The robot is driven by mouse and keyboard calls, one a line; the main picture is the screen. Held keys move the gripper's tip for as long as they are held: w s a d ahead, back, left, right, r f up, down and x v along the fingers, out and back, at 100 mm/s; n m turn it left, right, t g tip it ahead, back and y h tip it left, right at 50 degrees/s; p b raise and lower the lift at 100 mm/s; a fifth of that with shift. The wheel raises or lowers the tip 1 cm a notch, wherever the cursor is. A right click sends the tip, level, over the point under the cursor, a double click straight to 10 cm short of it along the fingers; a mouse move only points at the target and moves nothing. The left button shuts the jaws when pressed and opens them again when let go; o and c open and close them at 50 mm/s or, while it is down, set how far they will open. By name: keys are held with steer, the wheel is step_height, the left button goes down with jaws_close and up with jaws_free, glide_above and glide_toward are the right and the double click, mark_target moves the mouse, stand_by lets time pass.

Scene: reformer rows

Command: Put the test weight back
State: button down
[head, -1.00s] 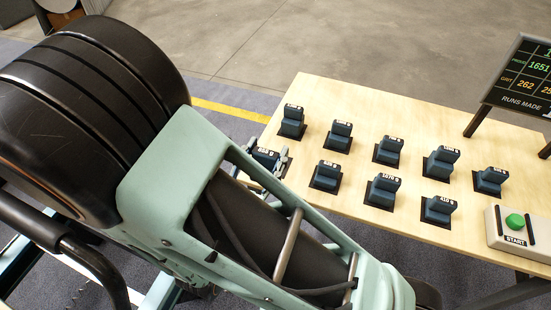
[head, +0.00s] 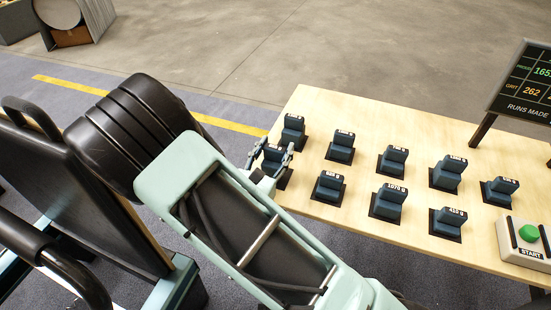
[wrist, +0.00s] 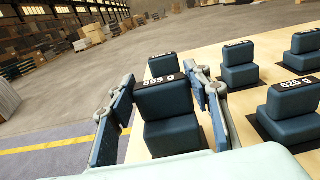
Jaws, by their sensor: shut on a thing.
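A dark blue stepped test weight (head: 273,157) stands between the fingers of my gripper (head: 268,160) at the left front of the wooden table. Its white label shows in the wrist view (wrist: 168,115) and seems to read 955 g. My gripper (wrist: 155,92) is shut on the weight's upper block, one finger on each side. The weight is about upright over a dark square pad (head: 284,180); I cannot tell whether its base touches the pad. The weight's lower part is partly hidden by my fingers.
Several similar labelled weights stand on dark pads in two rows, with one (head: 293,130) close behind the held weight and one (head: 328,187) to its right. A start box with a green button (head: 528,234) and a display (head: 525,85) are at the table's right.

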mark_target(274, 160)
steer(key=shift+w+d+f+b, duration=0.15)
steer(key=shift+f+b, duration=0.3)
steer(key=shift+f, duration=1.2)
steer(key=shift+f, duration=0.1)
steer(key=c, duration=1)
jaws_free()
steer(key=shift+f, duration=0.15)
steer(key=shift+c, duration=0.2)
steer(key=shift+r, duration=0.25)
steer(key=p+v, duration=0.2)
steer(key=v, duration=1)
